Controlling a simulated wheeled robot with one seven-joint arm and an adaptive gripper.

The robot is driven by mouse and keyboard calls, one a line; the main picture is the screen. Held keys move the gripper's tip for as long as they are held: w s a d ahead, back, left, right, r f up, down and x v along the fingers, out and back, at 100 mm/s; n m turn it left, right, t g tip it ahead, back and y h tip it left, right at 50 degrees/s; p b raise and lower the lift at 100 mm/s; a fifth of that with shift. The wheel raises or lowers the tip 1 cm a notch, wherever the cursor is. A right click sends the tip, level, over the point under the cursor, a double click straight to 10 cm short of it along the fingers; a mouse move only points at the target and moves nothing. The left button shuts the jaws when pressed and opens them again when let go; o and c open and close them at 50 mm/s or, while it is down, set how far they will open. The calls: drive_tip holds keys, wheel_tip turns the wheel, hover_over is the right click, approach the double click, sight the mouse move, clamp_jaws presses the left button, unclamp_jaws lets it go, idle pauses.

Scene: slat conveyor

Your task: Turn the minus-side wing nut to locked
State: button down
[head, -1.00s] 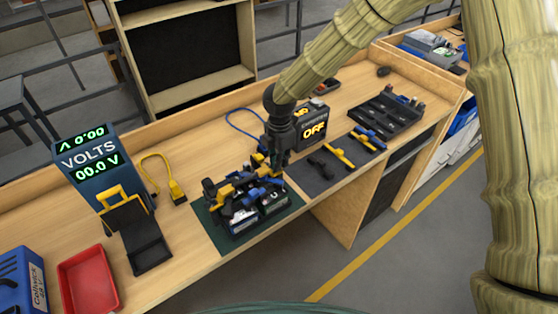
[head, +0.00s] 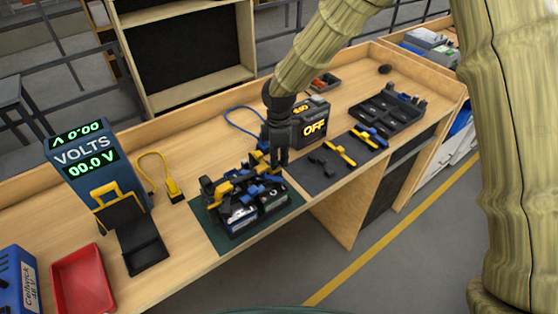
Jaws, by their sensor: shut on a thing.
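In the head view, a battery assembly (head: 243,222) with black, blue and yellow parts sits on a dark green mat (head: 213,239) near the bench's front edge. My gripper (head: 277,164) points down at the back right side of this assembly, beside its blue and yellow parts. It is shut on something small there. The fingers and the crowded parts hide what is held. The wing nuts are too small to tell apart, and I cannot see which one is the minus-side nut or how it is turned.
A box reading OFF (head: 313,125) stands right behind my gripper. A dark mat (head: 311,180) with black, yellow and blue tools lies to the right. A black tray (head: 387,112) is farther right. A volt meter (head: 88,160), a black stand (head: 137,243) and a red tray (head: 84,279) are left.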

sight(279, 161)
drive_tip(key=m+b, duration=0.1)
drive_tip(key=m, duration=0.5)
drive_tip(key=shift+m+b, duration=0.3)
drive_tip(key=shift+b, duration=0.1)
drive_tip(key=m+b, duration=0.1)
drive_tip(key=m, duration=0.4)
drive_tip(key=shift+s+a, duration=0.1)
drive_tip(key=shift+m, duration=0.3)
drive_tip(key=c, duration=1.6)
unclamp_jaws()
drive_tip(key=shift+r, duration=4.05)
